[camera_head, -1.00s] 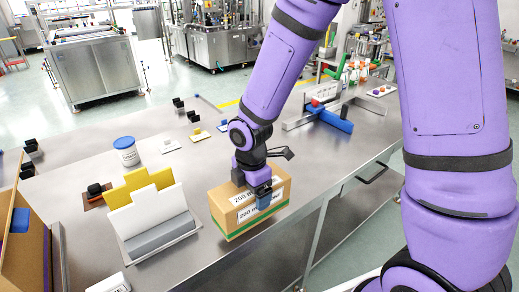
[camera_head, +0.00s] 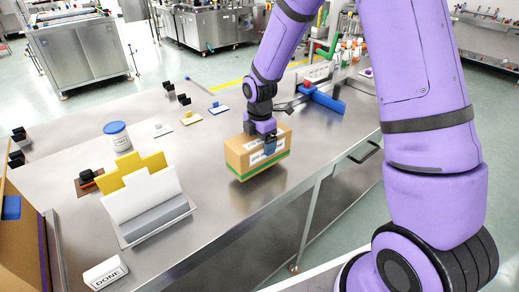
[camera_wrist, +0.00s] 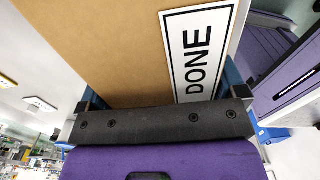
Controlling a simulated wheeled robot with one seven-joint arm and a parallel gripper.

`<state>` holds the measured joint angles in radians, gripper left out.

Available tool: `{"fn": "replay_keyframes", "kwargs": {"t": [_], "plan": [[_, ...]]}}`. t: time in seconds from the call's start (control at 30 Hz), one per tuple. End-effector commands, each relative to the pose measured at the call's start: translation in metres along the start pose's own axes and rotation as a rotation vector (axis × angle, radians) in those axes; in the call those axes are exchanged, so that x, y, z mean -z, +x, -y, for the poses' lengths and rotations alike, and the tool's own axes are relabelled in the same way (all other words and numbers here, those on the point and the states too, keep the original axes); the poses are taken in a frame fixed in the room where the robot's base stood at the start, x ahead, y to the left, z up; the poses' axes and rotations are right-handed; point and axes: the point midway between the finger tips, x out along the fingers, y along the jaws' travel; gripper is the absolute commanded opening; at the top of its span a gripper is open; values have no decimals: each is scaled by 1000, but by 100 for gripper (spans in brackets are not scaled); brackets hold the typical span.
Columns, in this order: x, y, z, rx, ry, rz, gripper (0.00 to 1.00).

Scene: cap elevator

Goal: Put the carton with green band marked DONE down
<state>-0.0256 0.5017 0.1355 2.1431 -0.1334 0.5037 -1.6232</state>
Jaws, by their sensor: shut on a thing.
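The carton (camera_head: 247,160) is brown with a green band near its bottom and white labels. It is at the steel table's right front edge in the head view. My gripper (camera_head: 268,143) comes down from above and is shut on the carton's upper part. In the wrist view the carton (camera_wrist: 100,45) fills the space between the fingers, with a white DONE label (camera_wrist: 196,48) on its face. A shadow lies under the carton; I cannot tell whether its bottom touches the table.
A white DONE block (camera_head: 105,273) lies at the table's (camera_head: 215,215) front left. A white and yellow stepped holder (camera_head: 145,195) stands left of the carton. A blue-lidded jar (camera_head: 118,137) is behind it. A blue-handled device (camera_head: 322,99) stands behind right. Bare steel lies between holder and carton.

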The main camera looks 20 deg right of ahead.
Motion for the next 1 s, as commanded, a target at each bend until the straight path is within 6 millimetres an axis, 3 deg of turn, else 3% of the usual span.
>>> {"fn": "replay_keyframes", "kwargs": {"t": [0.27, 0.67, 0.7, 1.0], "plan": [[1, 30, 0, 2, -1, 0, 44], [1, 34, 0, 0, -1, 0, 44], [1, 35, 1, 1, -1, 0, 97], [1, 32, 0, 0, -1, 0, 100]]}}
